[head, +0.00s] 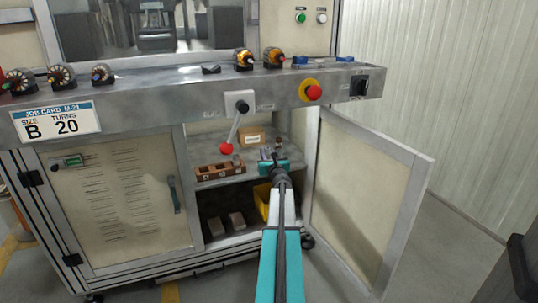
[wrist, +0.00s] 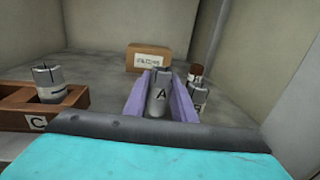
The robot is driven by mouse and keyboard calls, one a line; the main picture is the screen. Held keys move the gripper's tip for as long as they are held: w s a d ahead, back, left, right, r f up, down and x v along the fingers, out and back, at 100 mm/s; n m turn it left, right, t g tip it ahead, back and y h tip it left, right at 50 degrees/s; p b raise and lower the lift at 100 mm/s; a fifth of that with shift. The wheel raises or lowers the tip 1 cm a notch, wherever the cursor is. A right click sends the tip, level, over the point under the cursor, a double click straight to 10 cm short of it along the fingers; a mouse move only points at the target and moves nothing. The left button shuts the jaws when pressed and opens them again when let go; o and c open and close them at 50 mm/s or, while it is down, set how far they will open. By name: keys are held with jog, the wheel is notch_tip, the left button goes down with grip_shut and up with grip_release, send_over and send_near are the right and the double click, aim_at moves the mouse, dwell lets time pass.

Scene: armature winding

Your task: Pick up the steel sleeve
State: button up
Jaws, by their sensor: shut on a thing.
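A steel sleeve marked A (wrist: 160,97) stands upright between the two purple fingers of my gripper (wrist: 162,92) in the wrist view. My gripper is shut on it, over the shelf inside the open cabinet. The sleeve's lower end is hidden by my wrist, so I cannot tell whether it touches the shelf. In the head view my gripper (head: 272,160) reaches in at the shelf's right part. A second steel sleeve (wrist: 198,98) stands just right of the fingers, its mark partly hidden. Another steel sleeve (wrist: 47,85) sits in the wooden rack (wrist: 76,96) at left, above a C label.
A cardboard box (wrist: 149,58) stands behind the sleeves. A brown-topped item (wrist: 195,73) is at the back right. Below are a yellow bin (head: 261,198) and brown blocks (head: 215,226). The open door (head: 362,200) bounds the right side. A red-knobbed lever (head: 226,148) hangs above the rack.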

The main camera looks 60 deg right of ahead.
jog(key=shift+r, duration=0.7)
jog(key=s+d+r+p+v, duration=0.2)
jog(key=p+v, duration=0.2)
jog(key=v, duration=1.1)
jog(key=shift+s, duration=0.3)
jog(key=shift+a+r, duration=0.1)
jog(key=shift+a, duration=0.05)
